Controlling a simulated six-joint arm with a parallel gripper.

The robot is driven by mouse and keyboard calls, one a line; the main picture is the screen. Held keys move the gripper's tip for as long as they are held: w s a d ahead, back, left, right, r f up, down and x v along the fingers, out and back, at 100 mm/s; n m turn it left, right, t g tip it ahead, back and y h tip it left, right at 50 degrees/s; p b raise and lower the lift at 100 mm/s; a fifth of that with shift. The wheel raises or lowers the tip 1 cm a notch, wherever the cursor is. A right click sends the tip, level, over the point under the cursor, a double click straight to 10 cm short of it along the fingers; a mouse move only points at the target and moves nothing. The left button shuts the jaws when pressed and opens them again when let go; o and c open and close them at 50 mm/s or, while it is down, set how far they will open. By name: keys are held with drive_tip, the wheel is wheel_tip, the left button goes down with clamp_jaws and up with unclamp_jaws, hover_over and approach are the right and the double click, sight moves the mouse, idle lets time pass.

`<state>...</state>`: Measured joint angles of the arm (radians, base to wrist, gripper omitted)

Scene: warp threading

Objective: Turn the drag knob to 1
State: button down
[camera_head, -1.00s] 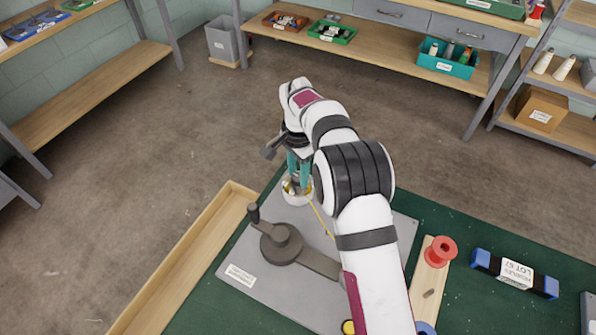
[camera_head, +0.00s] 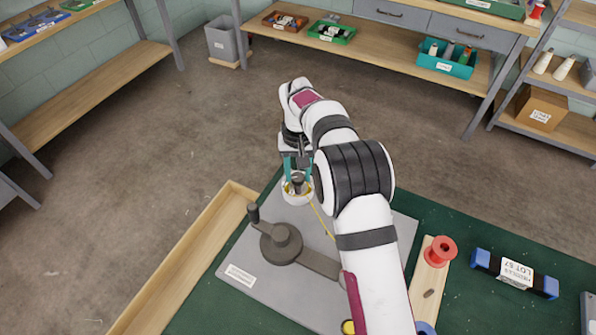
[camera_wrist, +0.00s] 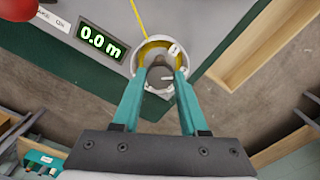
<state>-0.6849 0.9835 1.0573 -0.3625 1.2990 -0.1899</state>
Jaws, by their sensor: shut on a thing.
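The fingers hide part of the dial. A small white tag (camera_wrist: 174,49) is on the dial's rim; its mark is too small to read. In the head view, the white dial (camera_head: 297,198) is under my gripper (camera_head: 297,178), partly covered by it.
A dark crank (camera_head: 282,244) stands on the grey plate (camera_head: 300,295). A display (camera_wrist: 103,42) reads "0.0 m". A yellow thread (camera_head: 321,221) runs from the dial. A red spool (camera_head: 443,248) and a blue-ended block (camera_head: 514,272) are at right. A wooden tray edge (camera_head: 180,262) is at left.

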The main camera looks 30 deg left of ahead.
sight(298, 177)
drive_tip(key=n, duration=0.5)
drive_tip(key=shift+w+n, duration=0.1)
drive_tip(key=shift+n, duration=2.3)
drive_tip(key=shift+r, duration=0.1)
drive_tip(key=shift+c, duration=2.2)
unclamp_jaws()
wheel_tip(298, 177, up, 16)
